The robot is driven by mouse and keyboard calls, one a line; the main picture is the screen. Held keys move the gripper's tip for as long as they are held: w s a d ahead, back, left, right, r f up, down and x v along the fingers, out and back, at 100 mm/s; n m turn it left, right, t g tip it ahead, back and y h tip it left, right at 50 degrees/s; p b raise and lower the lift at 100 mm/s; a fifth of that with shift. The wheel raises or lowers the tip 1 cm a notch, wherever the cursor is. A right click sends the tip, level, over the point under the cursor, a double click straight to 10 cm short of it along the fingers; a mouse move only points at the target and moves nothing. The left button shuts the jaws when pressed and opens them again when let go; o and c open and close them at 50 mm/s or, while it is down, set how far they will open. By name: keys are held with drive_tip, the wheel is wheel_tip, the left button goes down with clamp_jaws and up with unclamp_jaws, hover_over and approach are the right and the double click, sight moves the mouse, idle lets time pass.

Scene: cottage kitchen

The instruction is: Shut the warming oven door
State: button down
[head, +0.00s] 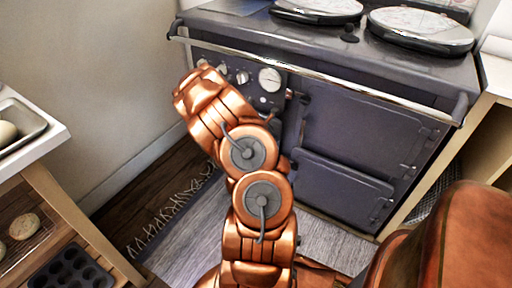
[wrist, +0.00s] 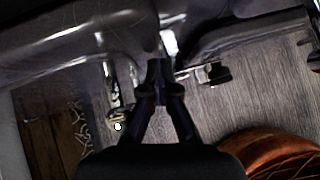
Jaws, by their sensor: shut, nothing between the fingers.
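The dark blue-grey range cooker (head: 400,70) stands against the wall in the head view. On its right front are an upper oven door (head: 362,128) and a lower oven door (head: 340,188). Both look close to the cooker front; I cannot tell which is the warming oven or whether either is slightly ajar. My copper arm hides the left part of the front. My gripper (wrist: 158,72) is shut and empty in the wrist view, its tips near glossy dark enamel (wrist: 70,40). In the head view my arm hides the gripper.
A chrome rail (head: 320,75) runs along the cooker's front above the doors. A grey fringed rug (head: 185,240) lies on the wooden floor before it. At left is a counter (head: 50,150) with trays, and at right a wooden cabinet (head: 480,130).

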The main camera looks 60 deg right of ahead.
drive_tip(key=a+r+p, duration=0.1)
drive_tip(key=a+r, duration=0.6)
drive_tip(key=a, duration=0.4)
drive_tip(key=shift+w, duration=0.25)
